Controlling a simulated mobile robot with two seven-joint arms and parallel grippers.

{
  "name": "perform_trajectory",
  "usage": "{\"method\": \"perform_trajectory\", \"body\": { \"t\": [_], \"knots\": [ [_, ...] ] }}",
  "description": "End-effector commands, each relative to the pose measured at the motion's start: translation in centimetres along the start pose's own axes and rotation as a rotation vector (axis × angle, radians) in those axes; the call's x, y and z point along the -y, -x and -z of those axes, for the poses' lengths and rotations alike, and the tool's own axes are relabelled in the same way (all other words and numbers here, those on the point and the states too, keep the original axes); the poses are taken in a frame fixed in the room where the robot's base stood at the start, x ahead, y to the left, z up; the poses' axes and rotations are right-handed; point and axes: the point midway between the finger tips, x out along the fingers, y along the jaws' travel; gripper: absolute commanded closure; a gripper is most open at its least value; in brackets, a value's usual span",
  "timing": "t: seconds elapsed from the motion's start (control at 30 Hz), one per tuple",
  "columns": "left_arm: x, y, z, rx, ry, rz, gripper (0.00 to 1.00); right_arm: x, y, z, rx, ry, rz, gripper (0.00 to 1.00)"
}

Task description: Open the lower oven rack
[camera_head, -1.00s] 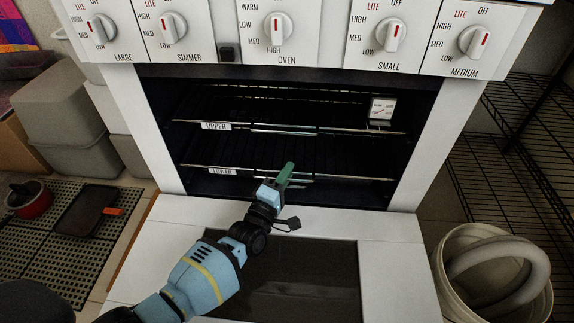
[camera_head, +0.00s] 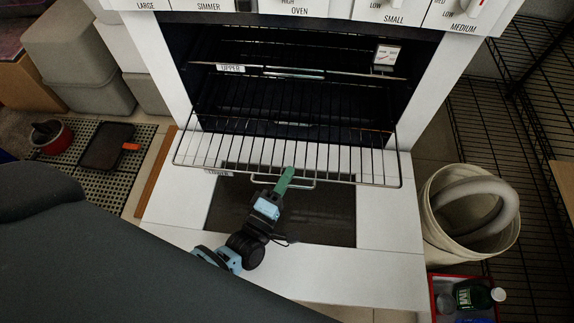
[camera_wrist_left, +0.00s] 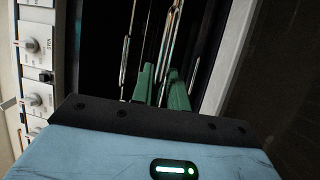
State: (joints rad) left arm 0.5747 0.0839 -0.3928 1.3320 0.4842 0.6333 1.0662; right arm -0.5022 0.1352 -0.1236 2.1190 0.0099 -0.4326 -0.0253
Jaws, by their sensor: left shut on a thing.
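The lower oven rack (camera_head: 300,156) is a wire rack that sticks out of the oven, over the lowered oven door (camera_head: 385,220). Its front edge carries a small wire handle and a label partly seen. My left gripper (camera_head: 287,172), with green fingers, is shut on the front of the lower rack at its handle. In the left wrist view the green fingers (camera_wrist_left: 162,85) close around thin metal rods. The upper rack (camera_head: 340,76), with a label reading UPPER, sits inside the oven. My right gripper is not in view.
A white bin (camera_head: 430,205) with a grey hose stands right of the door. A red tray (camera_head: 463,285) with bottles is below it. A red pot (camera_head: 50,137) and a dark pan (camera_head: 107,146) lie on a mat at left. Black wire shelving (camera_head: 470,140) stands at right.

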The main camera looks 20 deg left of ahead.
Motion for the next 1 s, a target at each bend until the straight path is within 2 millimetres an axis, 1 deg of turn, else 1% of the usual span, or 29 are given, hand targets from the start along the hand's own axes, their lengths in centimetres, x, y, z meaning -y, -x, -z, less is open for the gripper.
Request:
{"method": "perform_trajectory", "body": {
  "t": [0.03,0.3,0.33,0.43,0.6,0.83,0.93,1.0],
  "knots": [
    [-0.8,-0.2,-0.1,-0.002,-0.003,-0.024,1.00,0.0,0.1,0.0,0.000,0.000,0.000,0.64],
    [-0.8,-0.2,-0.2,-0.002,-0.002,-0.025,1.00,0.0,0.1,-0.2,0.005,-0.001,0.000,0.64],
    [-0.8,-0.3,-0.2,-0.002,-0.002,-0.025,0.83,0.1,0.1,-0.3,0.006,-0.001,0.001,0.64],
    [-0.8,-0.3,-0.1,-0.002,-0.002,-0.025,0.70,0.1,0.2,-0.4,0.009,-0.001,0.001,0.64],
    [-0.7,-0.2,-0.1,-0.002,0.000,-0.020,0.69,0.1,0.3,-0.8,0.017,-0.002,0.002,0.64],
    [-0.4,0.0,-0.1,-0.002,0.000,-0.014,0.69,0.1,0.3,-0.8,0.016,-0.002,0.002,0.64],
    [-0.4,0.7,-0.1,-0.002,0.000,-0.011,0.69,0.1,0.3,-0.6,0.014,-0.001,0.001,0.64],
    [-0.3,1.5,-0.1,-0.001,0.000,-0.010,0.69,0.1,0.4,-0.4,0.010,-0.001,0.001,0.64]
  ]
}}
